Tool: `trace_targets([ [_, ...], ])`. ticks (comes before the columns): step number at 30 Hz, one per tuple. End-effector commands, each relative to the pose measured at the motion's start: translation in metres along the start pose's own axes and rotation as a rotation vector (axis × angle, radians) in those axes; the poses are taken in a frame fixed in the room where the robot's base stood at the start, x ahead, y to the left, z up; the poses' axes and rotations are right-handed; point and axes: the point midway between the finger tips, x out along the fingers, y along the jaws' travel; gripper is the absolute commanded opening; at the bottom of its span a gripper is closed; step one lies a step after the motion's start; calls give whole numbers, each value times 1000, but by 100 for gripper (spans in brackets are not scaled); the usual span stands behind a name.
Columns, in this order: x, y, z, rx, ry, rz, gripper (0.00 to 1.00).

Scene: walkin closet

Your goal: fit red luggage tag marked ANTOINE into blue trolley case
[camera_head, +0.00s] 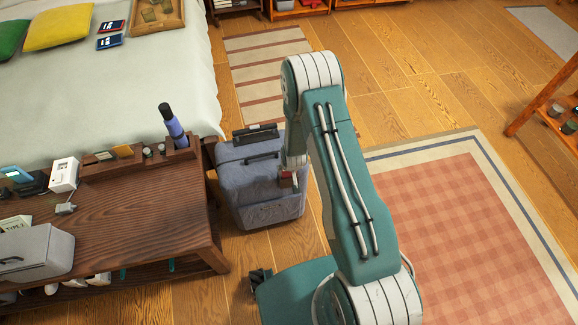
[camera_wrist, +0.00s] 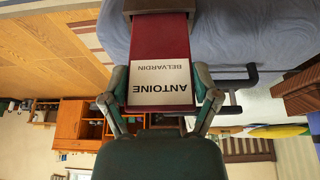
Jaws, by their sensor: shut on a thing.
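The blue trolley case (camera_head: 262,190) stands upright on the floor beside the wooden bench; its blue side fills the top of the wrist view (camera_wrist: 235,40). My gripper (camera_wrist: 160,92) is shut on the red luggage tag (camera_wrist: 160,32), with a finger on each side. The tag's white label reads ANTOINE BELVARDIN, upside down in the wrist view. The tag's far end meets a grey-brown holder (camera_wrist: 160,5) at the case; I cannot tell how deep it sits. In the head view the tag (camera_head: 287,179) is a small dark red patch, and my arm hides part of the case.
The wooden bench (camera_head: 150,205) stands close left of the case, with a blue-and-black bottle (camera_head: 173,125), a grey box (camera_head: 37,250) and small items. A bed (camera_head: 150,75) lies behind. Open wooden floor and a checked rug (camera_head: 440,230) lie to the right.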

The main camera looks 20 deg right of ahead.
Motion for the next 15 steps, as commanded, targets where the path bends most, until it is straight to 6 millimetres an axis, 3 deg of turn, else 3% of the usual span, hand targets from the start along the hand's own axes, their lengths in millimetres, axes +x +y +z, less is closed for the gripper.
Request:
trace_targets([
  [15,7,0,2,0,0,0,40],
])
